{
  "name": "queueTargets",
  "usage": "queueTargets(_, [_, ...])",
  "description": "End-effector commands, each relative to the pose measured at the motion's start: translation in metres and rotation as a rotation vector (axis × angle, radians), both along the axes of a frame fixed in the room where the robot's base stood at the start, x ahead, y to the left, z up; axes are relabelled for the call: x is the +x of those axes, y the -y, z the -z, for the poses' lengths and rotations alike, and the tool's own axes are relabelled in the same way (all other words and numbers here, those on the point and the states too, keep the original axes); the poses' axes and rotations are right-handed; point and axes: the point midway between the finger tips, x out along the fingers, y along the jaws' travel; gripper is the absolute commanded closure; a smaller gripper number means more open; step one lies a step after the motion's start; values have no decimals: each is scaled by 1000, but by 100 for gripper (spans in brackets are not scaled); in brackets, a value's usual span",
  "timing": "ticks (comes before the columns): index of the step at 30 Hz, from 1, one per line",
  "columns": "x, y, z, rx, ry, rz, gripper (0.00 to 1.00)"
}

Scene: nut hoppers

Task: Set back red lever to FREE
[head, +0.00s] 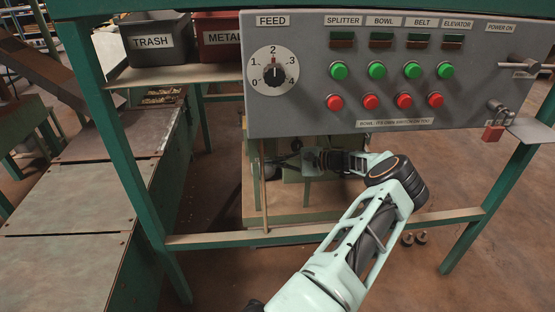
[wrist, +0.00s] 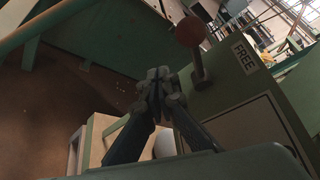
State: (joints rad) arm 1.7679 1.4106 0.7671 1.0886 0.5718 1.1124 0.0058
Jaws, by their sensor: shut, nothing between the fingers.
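The red lever shows in the wrist view as a dull red ball knob (wrist: 189,32) on a short metal rod, tilted slightly. The rod stands on a green housing (wrist: 240,105). A white FREE label (wrist: 244,56) is on the housing, to the right of the rod. My gripper (wrist: 158,80) is shut and empty, its fingertips left of and below the knob in the picture. I see no contact with the knob; whether the fingers touch the rod's base I cannot tell. In the head view my gripper (head: 284,160) is under the control panel, and the lever cannot be made out.
A grey control panel (head: 470,85) with a FEED dial and buttons hangs above my arm. A green frame with a crossbar (head: 220,240) stands around the arm. TRASH (head: 155,60) and METAL (head: 222,65) bins sit on a shelf at left.

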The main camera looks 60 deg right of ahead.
Motion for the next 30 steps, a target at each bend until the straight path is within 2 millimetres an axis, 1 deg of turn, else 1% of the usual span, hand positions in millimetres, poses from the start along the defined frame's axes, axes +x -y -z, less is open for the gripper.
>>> queueTargets(1, [-11,12,-11,-7,-1,7,100])
queueTargets(3, [-22,22,-19,-7,-2,7,100])
queueTargets(6, [-36,34,-28,-6,-3,7,100])
queueTargets(12, [-56,50,-40,-4,-3,5,100])
queueTargets(19, [-67,59,-46,-4,-4,6,100])
queueTargets(30, [-68,60,-47,-3,-5,5,100])
